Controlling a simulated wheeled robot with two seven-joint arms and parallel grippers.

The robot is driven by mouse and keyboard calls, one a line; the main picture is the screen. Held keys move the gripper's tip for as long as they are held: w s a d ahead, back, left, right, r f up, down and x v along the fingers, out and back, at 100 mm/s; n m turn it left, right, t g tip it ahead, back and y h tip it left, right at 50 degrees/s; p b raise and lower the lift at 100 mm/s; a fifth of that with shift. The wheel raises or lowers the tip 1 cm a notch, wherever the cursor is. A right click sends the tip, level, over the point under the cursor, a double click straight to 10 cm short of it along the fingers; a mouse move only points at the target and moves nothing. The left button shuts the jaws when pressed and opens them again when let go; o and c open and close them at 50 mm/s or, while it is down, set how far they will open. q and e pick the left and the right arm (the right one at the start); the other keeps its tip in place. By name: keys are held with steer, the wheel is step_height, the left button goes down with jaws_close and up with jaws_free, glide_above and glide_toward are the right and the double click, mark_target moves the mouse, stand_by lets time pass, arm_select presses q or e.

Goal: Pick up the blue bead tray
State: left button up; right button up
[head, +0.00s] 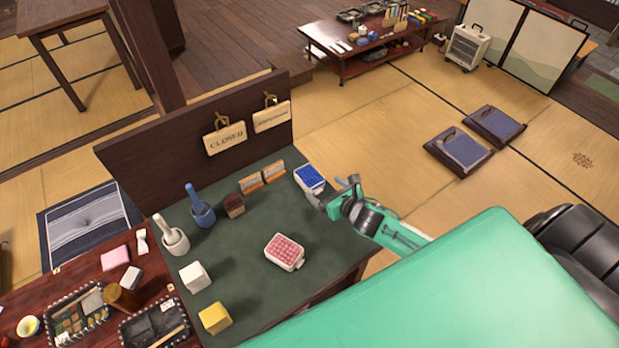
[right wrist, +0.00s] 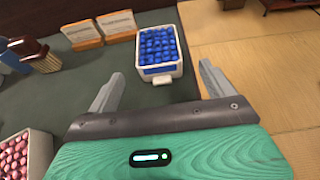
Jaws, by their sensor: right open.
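The blue bead tray (head: 310,178) is a small white box filled with blue beads. It stands at the back right corner of the green table top (head: 240,265). In the right wrist view the tray (right wrist: 158,52) lies just beyond the fingertips, roughly between their lines, with a small white tab on its near side. My right gripper (head: 334,194) is beside the tray's near right side in the head view. Its two fingers (right wrist: 158,84) are spread apart with nothing between them. My left gripper does not show in either view.
A pink bead tray (head: 285,251) stands nearer the front. Mortars with pestles (head: 202,209), a white block (head: 195,277) and a yellow block (head: 215,318) stand left. A dark panel (head: 160,150) edges the back.

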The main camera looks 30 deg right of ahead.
mark_target(317, 183)
steer(key=shift+w, duration=0.4)
steer(key=p+x, duration=0.1)
steer(key=x, duration=0.3)
steer(key=shift+a+p, duration=0.15)
steer(key=shift+p, duration=0.15)
steer(key=shift+w+f, duration=0.15)
steer(key=shift+w, duration=0.2)
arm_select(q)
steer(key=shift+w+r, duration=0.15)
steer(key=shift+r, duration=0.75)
arm_select(e)
steer(key=c, duration=1.1)
